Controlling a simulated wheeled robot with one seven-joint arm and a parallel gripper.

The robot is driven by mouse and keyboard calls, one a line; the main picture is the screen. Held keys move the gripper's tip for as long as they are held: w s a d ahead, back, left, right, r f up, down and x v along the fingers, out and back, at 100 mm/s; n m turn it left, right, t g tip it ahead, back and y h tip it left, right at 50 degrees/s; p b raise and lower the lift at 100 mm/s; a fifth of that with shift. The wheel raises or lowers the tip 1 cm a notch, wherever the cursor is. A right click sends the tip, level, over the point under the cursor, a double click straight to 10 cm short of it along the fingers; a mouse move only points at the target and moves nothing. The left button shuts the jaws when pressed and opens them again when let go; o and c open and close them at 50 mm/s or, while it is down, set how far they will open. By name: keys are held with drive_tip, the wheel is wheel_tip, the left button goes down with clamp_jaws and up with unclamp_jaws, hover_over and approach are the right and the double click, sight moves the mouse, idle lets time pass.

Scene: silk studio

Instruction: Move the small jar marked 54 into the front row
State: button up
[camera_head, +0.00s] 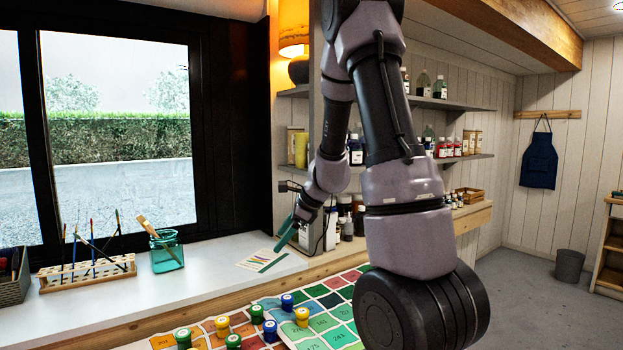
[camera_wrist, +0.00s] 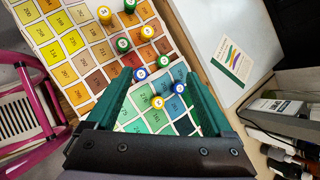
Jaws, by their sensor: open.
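Small jars with yellow, green and blue lids stand on a chart of numbered colour squares (camera_head: 330,301), also in the wrist view (camera_wrist: 84,57). The lid markings are too small to read, so I cannot tell which jar is 54. My gripper (camera_wrist: 160,75) is open, with teal fingers and nothing between them. In the head view, my gripper (camera_head: 285,232) is raised near the window counter, apart from the jars.
The white counter (camera_head: 215,285) carries a brush rack (camera_head: 88,272), a glass of brushes (camera_head: 167,252) and a printed card (camera_head: 262,260). Shelves (camera_head: 455,104) of bottles stand behind my arm. A pink-framed chair (camera_wrist: 45,95) is at left in the wrist view.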

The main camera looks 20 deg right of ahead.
drive_tip(key=s+a+r+n, duration=0.3)
drive_tip(key=s+r+n, duration=0.2)
drive_tip(key=r, duration=0.4)
drive_tip(key=s+r+n+t+h, duration=0.1)
drive_tip(key=s+r+n, duration=0.4)
drive_tip(key=s, duration=0.4)
drive_tip(key=s+d+r+n+h, duration=0.1)
drive_tip(key=s+r+n+h, duration=0.1)
drive_tip(key=s+r+n, duration=0.4)
drive_tip(key=s+n, duration=0.2)
drive_tip(key=s, duration=0.2)
drive_tip(key=shift+d+r+t, duration=0.15)
drive_tip(key=shift+r+t, duration=0.15)
drive_tip(key=shift+t, duration=0.1)
